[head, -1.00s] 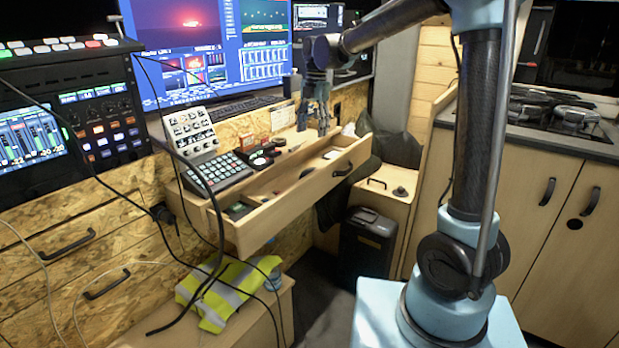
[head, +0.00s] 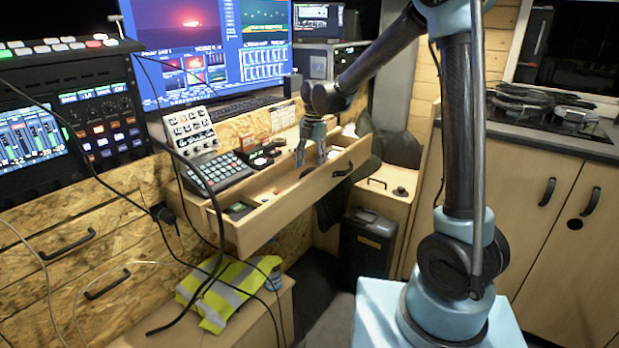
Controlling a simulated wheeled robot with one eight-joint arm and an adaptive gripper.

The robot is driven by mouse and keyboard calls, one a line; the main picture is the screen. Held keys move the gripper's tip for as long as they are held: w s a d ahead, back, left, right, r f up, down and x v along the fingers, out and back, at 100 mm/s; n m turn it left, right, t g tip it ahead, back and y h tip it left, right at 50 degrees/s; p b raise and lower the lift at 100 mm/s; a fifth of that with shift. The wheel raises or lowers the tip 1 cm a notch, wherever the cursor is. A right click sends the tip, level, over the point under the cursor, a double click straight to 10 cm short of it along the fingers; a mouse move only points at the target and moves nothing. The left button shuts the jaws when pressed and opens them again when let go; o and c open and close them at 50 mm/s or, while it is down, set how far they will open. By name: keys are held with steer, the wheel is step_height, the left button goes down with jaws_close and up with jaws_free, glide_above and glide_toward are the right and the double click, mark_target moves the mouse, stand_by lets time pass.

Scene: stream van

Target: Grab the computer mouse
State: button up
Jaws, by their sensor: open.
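My gripper (head: 311,160) points down into the open wooden drawer (head: 290,207) under the desk in the head view. Its two fingers are spread apart with nothing visible between them. I cannot clearly make out the computer mouse. A small pale item (head: 307,173) lies in the drawer just below the fingertips, too small to identify. The fingers hide part of the drawer's inside.
A keypad (head: 218,172) and a white button panel (head: 190,131) stand left of the drawer. Monitors (head: 190,50) rise behind. A black bin (head: 367,243) and a hi-vis vest (head: 228,290) are below. Cables hang at the left.

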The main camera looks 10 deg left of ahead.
mark_target(310, 170)
steer(key=shift+s+f, duration=0.2)
steer(key=shift+f, duration=1.3)
steer(key=c, duration=0.9)
steer(key=shift+r, duration=0.1)
